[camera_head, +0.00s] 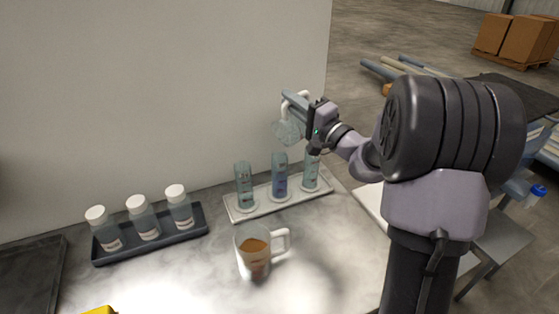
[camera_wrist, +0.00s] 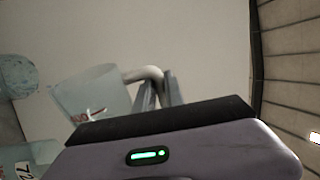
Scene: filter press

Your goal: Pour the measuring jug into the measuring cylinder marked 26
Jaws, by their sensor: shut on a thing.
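My gripper (camera_head: 298,100) is shut on the pale handle of a clear measuring jug (camera_head: 288,131), held tilted above the cylinder tray. The wrist view shows this jug (camera_wrist: 92,97) with a red mark and its handle between my fingers (camera_wrist: 160,92). I cannot tell its contents. Three measuring cylinders stand upright below: left (camera_head: 244,190), middle with bluish-purple liquid (camera_head: 280,182), and right (camera_head: 311,170), partly beneath my gripper. Their numbers are unreadable in the head view. A cylinder at the lower left of the wrist view (camera_wrist: 18,158) shows "72"; I see no 26.
A second jug (camera_head: 246,258) with brown liquid stands on the counter in front of the white cylinder tray (camera_head: 237,216). A dark tray (camera_head: 155,248) with three white-capped bottles stands at left. A pale wall panel (camera_head: 165,80) rises close behind.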

